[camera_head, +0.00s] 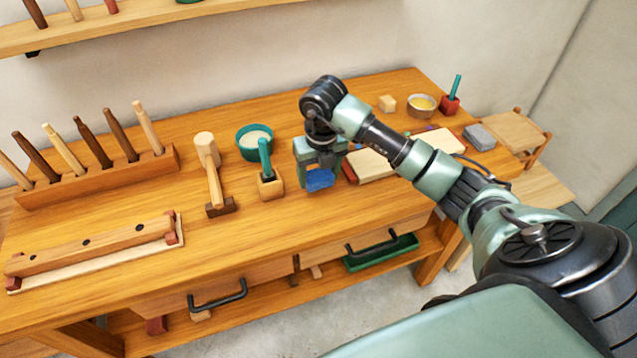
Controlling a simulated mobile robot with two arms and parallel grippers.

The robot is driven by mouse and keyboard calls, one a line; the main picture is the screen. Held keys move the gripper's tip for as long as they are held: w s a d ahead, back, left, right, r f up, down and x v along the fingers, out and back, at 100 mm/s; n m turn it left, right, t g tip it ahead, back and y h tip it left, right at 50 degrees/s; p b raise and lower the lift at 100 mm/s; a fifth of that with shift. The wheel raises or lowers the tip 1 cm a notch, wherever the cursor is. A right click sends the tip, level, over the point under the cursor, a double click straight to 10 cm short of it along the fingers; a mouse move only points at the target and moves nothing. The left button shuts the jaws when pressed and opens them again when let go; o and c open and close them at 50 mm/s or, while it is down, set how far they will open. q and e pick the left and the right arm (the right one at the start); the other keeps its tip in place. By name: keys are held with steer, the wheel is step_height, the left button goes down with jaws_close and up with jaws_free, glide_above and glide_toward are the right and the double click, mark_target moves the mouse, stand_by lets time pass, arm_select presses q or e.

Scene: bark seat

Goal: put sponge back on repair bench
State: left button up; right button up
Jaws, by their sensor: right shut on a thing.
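A blue sponge (319,180) is between the fingers of my right gripper (318,172), which points down and is shut on it. The gripper is over the middle of the wooden repair bench (270,222), near its front part. The sponge is at or just above the bench top; I cannot tell whether it touches. The gripper hides the sponge's upper part. My left gripper is not in view.
Books (370,166) lie close right. A tool rack (100,176) is at left. The front middle is clear.

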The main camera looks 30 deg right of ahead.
mark_target(318, 185)
step_height(318, 185, down, 4)
steer(key=shift+r+p, duration=0.25)
steer(key=shift+p, duration=0.05)
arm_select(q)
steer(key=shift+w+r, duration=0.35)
arm_select(e)
steer(key=shift+f, duration=0.1)
steer(key=shift+f, duration=0.1)
steer(key=o, duration=1.2)
arm_select(q)
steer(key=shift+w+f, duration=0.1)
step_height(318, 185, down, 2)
steer(key=b, duration=0.2)
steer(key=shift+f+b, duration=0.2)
steer(key=shift+b, duration=0.2)
arm_select(e)
steer(key=r, duration=0.4)
steer(key=s+r, duration=0.1)
steer(key=r, duration=0.7)
steer(key=shift+s+a+r, duration=0.1)
steer(key=shift+s+a, duration=0.1)
